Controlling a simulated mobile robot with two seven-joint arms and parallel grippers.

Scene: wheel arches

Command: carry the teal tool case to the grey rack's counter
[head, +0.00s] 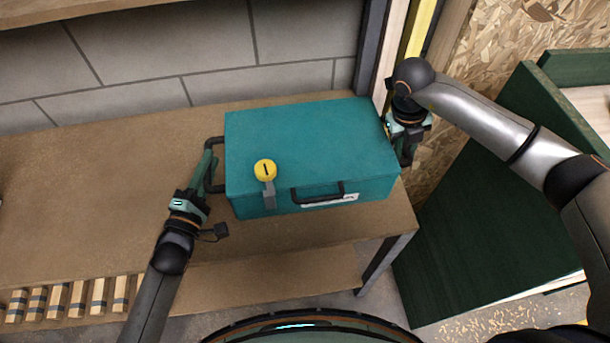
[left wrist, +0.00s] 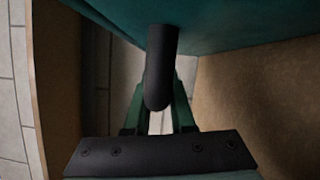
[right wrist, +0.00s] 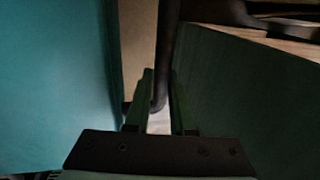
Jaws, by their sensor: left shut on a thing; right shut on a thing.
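The teal tool case (head: 310,145) is at the right end of a brown counter (head: 110,170), lid up; I cannot tell whether it rests there or hangs just above. It has a dark front handle, a grey latch and a round yellow disc (head: 265,170). My left gripper (head: 208,170) is shut on the dark handle at the case's left end, and this handle (left wrist: 161,65) shows between the fingers in the left wrist view. My right gripper (head: 404,150) is shut at the case's right end, on a dark handle bar (right wrist: 164,60) in the right wrist view.
A block wall (head: 200,50) stands behind the counter. Upright posts (head: 395,45) and a chipboard panel (head: 490,40) are close behind my right gripper. A dark green bin (head: 480,230) stands at right. Small wooden blocks (head: 75,298) line the lower left.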

